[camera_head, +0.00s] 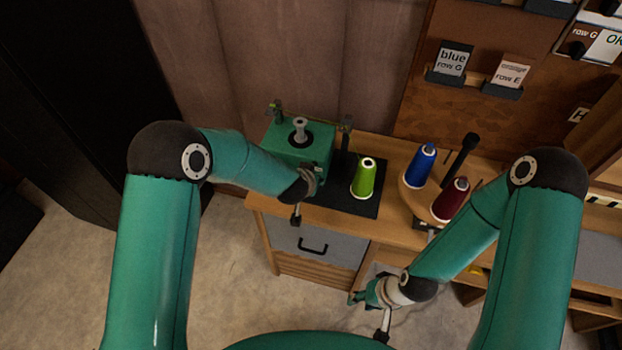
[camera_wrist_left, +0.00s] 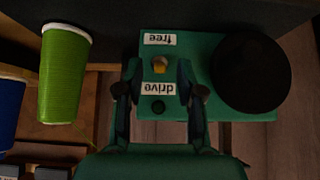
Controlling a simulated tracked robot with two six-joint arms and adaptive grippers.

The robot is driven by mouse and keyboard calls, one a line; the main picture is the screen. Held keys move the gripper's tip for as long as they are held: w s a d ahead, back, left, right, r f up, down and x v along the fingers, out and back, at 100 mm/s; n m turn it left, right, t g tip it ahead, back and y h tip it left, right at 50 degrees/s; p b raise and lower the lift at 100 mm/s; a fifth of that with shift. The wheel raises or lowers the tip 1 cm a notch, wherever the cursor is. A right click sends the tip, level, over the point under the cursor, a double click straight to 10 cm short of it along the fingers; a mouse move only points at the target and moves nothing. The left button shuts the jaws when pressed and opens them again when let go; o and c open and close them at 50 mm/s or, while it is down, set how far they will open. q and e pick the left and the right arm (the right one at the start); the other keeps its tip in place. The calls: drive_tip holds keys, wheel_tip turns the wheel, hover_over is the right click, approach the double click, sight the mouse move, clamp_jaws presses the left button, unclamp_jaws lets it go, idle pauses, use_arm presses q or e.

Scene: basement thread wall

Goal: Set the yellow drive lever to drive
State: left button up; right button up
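The green drive box (camera_head: 290,148) stands on the wooden bench. In the left wrist view, its face (camera_wrist_left: 220,112) carries two labels, upside down: "free" (camera_wrist_left: 159,39) and "drive" (camera_wrist_left: 158,88). The yellow drive lever (camera_wrist_left: 159,65) sits beside the "free" label; a dark round spot lies by "drive". My left gripper (camera_wrist_left: 158,78) is open, with a finger on each side of the lever and a gap to both. Its fingers are hidden behind the wrist in the head view. My right gripper (camera_head: 357,297) hangs low in front of the bench; its opening is unclear.
A green thread cone (camera_head: 364,178) stands on a black mat (camera_head: 345,204) right of the box. Blue (camera_head: 420,166) and dark red (camera_head: 451,200) cones stand farther right, near a black post (camera_head: 461,155). A black disc (camera_wrist_left: 252,76) is on the box. Open floor lies left.

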use_arm(q)
drive_tip(key=v, duration=1.1)
drive_tip(key=shift+s+a, duration=0.1)
drive_tip(key=s+a+f+n+g+y, duration=0.1)
drive_tip(key=s+a+f+g, duration=0.3)
drive_tip(key=a+f, duration=0.75)
drive_tip(key=s+f+n+g+h, duration=0.1)
drive_tip(key=s+f, duration=0.1)
drive_tip(key=s, duration=0.4)
drive_tip(key=s+d+f+n+g+h, duration=0.1)
drive_tip(key=s+f, duration=0.2)
drive_tip(key=s, duration=0.3)
drive_tip(key=s+d+f+n+g+h+b, duration=0.1)
drive_tip(key=s+f+n, duration=0.1)
drive_tip(key=s, duration=0.4)
drive_tip(key=shift+s+f, duration=0.2)
drive_tip(key=shift+f, duration=0.45)
